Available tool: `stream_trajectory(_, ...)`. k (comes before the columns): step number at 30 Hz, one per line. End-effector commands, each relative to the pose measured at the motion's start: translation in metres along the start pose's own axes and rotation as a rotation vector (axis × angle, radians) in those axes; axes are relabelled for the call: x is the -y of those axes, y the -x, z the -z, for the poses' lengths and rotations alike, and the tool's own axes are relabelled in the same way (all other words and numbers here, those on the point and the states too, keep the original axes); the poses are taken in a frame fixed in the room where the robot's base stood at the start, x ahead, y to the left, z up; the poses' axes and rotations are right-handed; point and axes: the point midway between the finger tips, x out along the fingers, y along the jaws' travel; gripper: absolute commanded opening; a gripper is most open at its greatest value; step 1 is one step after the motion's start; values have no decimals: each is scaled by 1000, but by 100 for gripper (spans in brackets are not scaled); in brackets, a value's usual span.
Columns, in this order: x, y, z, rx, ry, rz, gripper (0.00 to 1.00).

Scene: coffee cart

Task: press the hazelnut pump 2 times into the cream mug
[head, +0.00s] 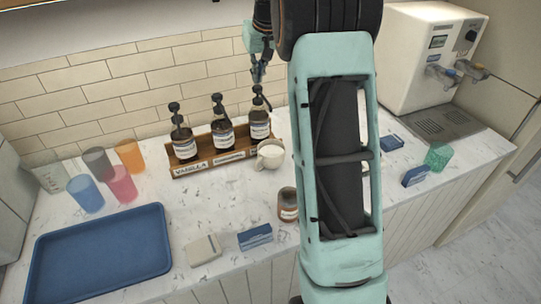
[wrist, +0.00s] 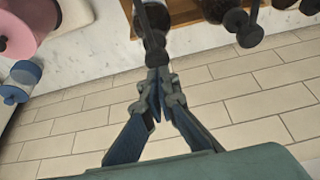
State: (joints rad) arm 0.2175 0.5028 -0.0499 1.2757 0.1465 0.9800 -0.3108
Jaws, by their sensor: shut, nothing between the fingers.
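A wooden rack (head: 205,168) holds three dark syrup bottles with black pumps. The left bottle (head: 183,143) stands over a VANILLA tag; the middle bottle (head: 222,132) has a tag too small to read surely. The right bottle (head: 260,127) has its rack tag hidden by the cream mug, so I cannot read hazelnut on it. The cream mug (head: 270,155) stands upright in front of the right bottle, below its pump. My gripper (head: 258,78) is shut and empty, right above the right pump head. In the wrist view my gripper's fingertips (wrist: 157,78) are close to that pump; touching I cannot tell.
A blue tray (head: 100,252) lies front left, with several coloured cups behind it. A brown jar (head: 288,204) and a blue box (head: 255,237) sit at the counter's front. A white dispenser (head: 428,50) stands at right. My arm hides part of the counter.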

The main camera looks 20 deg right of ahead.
Motion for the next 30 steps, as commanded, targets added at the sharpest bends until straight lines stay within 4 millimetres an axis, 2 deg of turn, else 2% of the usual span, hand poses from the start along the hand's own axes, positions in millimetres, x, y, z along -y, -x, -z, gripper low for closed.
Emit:
stream_trajectory(18, 0, 53, 23, -2, 0, 0, 0)
stream_trajectory(30, 0, 55, 23, -1, 0, 0, 0)
